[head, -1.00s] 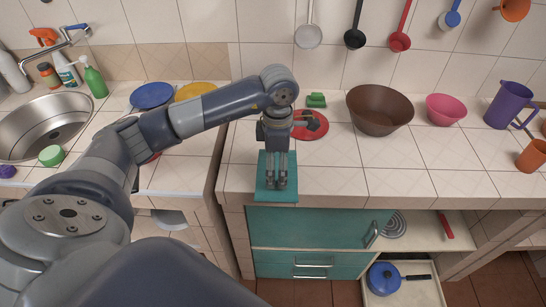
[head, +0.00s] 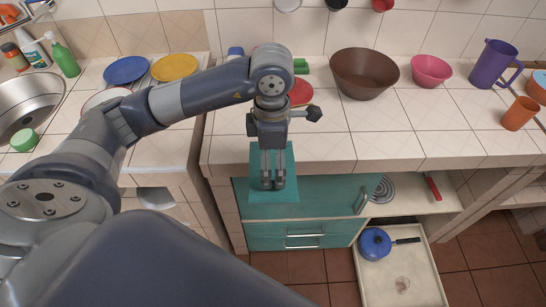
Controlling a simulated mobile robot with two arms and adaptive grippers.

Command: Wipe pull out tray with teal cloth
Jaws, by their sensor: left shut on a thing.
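My left gripper (head: 273,184) points down and is shut on the teal cloth (head: 290,187). The cloth is spread flat around the fingertips, in front of the counter's front edge and over the teal cabinet front in the picture. The pull-out tray (head: 410,262) is cream and extends from under the counter at lower right. A blue lidded pan (head: 375,244) with a dark handle stands at its back left. A faint brownish stain (head: 402,283) shows on the tray floor. The gripper and cloth are apart from the tray, to its upper left. My right gripper is out of view.
The counter holds a brown bowl (head: 364,72), a pink bowl (head: 431,71), a purple pitcher (head: 493,64) and orange cups. A shelf (head: 412,200) above the tray holds a red-handled item (head: 433,188). Teal drawers (head: 300,235) stand left of the tray.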

